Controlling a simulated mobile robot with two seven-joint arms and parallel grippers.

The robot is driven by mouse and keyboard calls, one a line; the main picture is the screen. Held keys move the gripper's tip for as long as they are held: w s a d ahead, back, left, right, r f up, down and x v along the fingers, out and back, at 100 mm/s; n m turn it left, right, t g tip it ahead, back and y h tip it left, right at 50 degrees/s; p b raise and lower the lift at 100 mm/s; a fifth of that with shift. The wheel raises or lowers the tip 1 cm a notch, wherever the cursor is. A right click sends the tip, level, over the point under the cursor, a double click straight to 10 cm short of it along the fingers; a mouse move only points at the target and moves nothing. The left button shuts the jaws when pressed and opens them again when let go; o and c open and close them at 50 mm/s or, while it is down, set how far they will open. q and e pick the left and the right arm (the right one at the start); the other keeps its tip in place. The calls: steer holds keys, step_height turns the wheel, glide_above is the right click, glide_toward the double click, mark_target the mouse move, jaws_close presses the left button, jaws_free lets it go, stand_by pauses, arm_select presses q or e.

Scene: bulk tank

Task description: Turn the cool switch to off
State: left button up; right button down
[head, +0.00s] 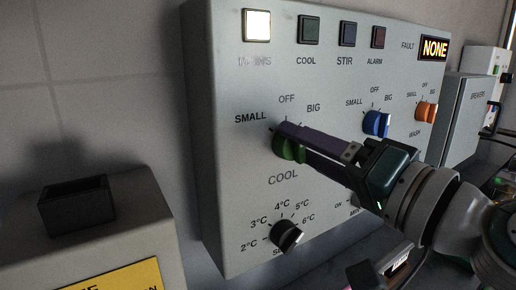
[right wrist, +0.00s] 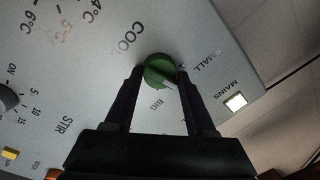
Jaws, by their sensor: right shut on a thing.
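The cool switch is a green rotary knob (head: 286,152) on the grey control panel, above the word COOL and below SMALL, OFF and BIG. In the right wrist view the green knob (right wrist: 160,72) sits between the two fingers, with a finger on either side. Its white mark points between SMALL and BIG; the OFF label there is hidden behind a finger. My right gripper (head: 291,141) reaches in from the right and is shut on the knob, covering part of it in the head view. My left gripper is not in view.
A blue knob (head: 376,123) and an orange knob (head: 427,112) are to the right on the panel (head: 225,130). A black temperature knob (head: 287,235) is below. The MAINS lamp (head: 257,26) is lit; the COOL lamp (head: 308,30) is dark. The fault display (head: 434,48) reads NONE.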

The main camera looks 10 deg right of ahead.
steer(key=shift+d+f+m, duration=0.1)
steer(key=shift+f+m, duration=0.15)
steer(key=shift+m, duration=0.95)
steer(key=c, duration=0.7)
jaws_free()
steer(key=o, duration=0.4)
steer(key=shift+r, duration=0.1)
steer(key=b+v, duration=0.3)
steer(key=v, duration=0.6)
steer(key=shift+s+d, duration=0.1)
steer(key=shift+s, duration=0.3)
